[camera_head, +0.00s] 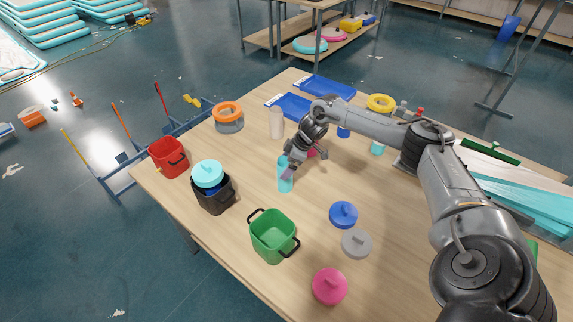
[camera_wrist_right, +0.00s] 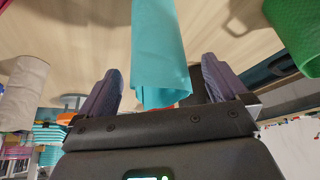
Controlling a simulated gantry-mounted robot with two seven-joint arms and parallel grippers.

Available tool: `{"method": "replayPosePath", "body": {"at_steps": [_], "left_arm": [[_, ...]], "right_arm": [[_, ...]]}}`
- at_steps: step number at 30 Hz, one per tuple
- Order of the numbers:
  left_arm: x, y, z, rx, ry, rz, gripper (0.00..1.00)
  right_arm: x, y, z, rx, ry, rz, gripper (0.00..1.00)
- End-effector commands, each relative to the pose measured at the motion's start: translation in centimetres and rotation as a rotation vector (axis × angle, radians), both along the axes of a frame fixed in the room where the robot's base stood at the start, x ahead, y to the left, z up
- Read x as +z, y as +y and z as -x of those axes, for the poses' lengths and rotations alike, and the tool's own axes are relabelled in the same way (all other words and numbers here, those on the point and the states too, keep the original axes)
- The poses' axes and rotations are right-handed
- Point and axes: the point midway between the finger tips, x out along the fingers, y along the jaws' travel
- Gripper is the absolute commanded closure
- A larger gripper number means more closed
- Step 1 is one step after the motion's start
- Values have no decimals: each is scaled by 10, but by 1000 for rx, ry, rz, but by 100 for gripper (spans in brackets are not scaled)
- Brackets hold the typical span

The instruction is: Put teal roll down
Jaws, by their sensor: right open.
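The teal roll (camera_head: 285,182) stands upright on the wooden table (camera_head: 240,165), left of the table's middle. My right gripper (camera_head: 291,167) is at the roll's upper part. In the right wrist view the teal roll (camera_wrist_right: 160,45) lies between the two fingers of my right gripper (camera_wrist_right: 160,75), with a visible gap on each side. The fingers are open around it. My left gripper is in neither view.
A green bin (camera_head: 272,237) stands in front of the roll. A black bin (camera_head: 213,195) with a teal lid (camera_head: 207,173) and a red bin (camera_head: 168,158) are to the left. A beige roll (camera_head: 276,122) stands behind. Blue (camera_head: 343,214), grey (camera_head: 356,243) and pink (camera_head: 329,286) lids lie at front right.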

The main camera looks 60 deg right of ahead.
Motion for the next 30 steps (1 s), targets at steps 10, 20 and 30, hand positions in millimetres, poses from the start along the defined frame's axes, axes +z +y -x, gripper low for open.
{"method": "replayPosePath", "body": {"at_steps": [10, 20, 30], "left_arm": [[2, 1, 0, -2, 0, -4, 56], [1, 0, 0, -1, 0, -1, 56], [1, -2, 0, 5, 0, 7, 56]], "right_arm": [[52, -12, 23, 0, -1, 4, 0], [94, -22, 41, -1, 0, 3, 0], [103, -23, 45, 0, 1, 0, 0]]}}
